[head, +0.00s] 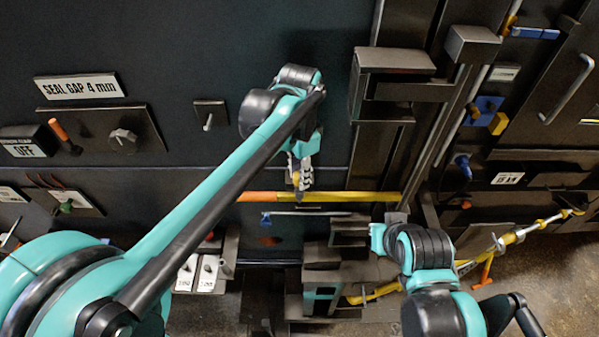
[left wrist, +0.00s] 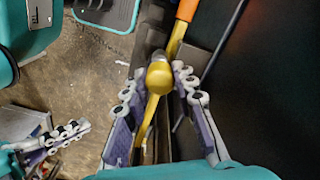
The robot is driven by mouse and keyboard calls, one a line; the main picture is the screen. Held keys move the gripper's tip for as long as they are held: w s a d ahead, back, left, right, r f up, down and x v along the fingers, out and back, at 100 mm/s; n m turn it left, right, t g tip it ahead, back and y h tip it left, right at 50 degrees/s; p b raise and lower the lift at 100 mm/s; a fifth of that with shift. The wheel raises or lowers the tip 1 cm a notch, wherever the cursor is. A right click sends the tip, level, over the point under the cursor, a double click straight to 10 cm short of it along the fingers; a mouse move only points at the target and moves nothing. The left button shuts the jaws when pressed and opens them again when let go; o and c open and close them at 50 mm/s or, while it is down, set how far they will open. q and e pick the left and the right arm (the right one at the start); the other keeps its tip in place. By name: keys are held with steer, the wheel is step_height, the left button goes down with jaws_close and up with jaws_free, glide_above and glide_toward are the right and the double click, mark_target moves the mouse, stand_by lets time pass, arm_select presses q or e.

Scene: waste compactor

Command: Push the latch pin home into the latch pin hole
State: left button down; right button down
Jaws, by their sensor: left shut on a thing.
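My left gripper (head: 300,182) reaches down over the yellow bar in front of the dark panel. In the left wrist view my left gripper (left wrist: 161,95) has its finger pads on both sides of a round yellow knob (left wrist: 158,77), which I take for the latch pin's head. It is shut on this knob. The pin's shaft and the latch pin hole cannot be made out; the fingers and the bar cover that spot. My right gripper (left wrist: 58,142) shows at the left of the left wrist view, apart from the knob; its jaw opening is unclear.
A yellow bar with an orange left part (head: 350,197) runs level behind my left fingers. Dark blocks and brackets (head: 322,255) stand below it. A tall dark post (head: 378,155) rises to the right. A yellow and white rod (head: 520,233) lies at the right.

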arm_select(q)
steer(key=shift+f+b, duration=0.5)
steer(key=shift+f, duration=0.25)
steer(key=c, duration=1.1)
jaws_free()
steer(key=shift+c, duration=0.2)
steer(key=shift+c, duration=0.4)
steer(key=shift+r+p, duration=2.6)
steer(key=shift+r, duration=1)
steer(key=shift+f, duration=0.1)
